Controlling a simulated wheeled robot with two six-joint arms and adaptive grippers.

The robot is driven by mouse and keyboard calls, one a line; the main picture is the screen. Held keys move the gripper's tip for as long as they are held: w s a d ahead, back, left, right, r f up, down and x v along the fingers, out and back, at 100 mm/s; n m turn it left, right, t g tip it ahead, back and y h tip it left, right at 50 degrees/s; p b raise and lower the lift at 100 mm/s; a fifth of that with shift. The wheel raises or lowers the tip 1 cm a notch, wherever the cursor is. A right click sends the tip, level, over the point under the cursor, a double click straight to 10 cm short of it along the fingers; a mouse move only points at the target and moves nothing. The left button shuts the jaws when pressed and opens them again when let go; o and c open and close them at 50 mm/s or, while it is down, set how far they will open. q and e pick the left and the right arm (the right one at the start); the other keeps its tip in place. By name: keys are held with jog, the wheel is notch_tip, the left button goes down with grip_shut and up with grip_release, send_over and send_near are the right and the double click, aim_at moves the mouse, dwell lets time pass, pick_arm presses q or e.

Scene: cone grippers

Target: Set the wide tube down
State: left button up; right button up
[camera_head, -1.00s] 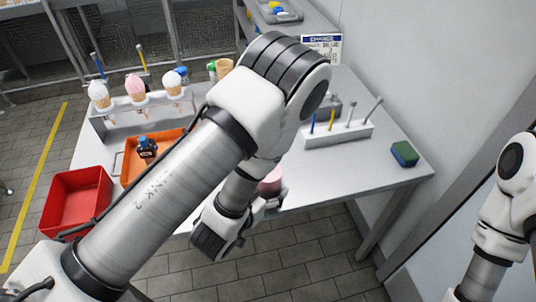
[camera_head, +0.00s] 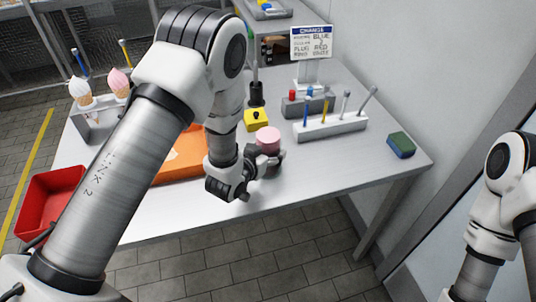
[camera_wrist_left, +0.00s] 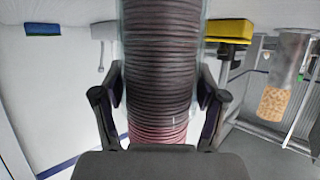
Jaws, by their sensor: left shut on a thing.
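The wide tube shows its pink top (camera_head: 268,136) in the head view, above the near part of the table. In the left wrist view the tube (camera_wrist_left: 161,60) fills the middle, with dark, closely ribbed contents behind clear edges, turning pinker at the bottom. My left gripper (camera_head: 266,160) is shut on the tube, and its fingers (camera_wrist_left: 160,92) lie on both sides of it. The tube looks upright. Its lower end is hidden by the gripper, so I cannot tell whether it touches the table. My right arm is at the right edge, its gripper out of view.
A yellow box with a black knob (camera_head: 257,118) stands behind the tube. A white holder (camera_head: 335,128) with thin tools and a blue-green sponge (camera_head: 401,146) are to the right. An orange tray (camera_head: 182,166) and red bin (camera_head: 48,200) are left. The right front table (camera_head: 335,172) is clear.

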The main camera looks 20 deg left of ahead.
pick_arm(q)
jog(key=o, duration=1.1)
jog(key=shift+o, duration=0.2)
jog(key=shift+s+r, duration=0.1)
jog(key=v, duration=1.2)
jog(key=shift+r, duration=0.15)
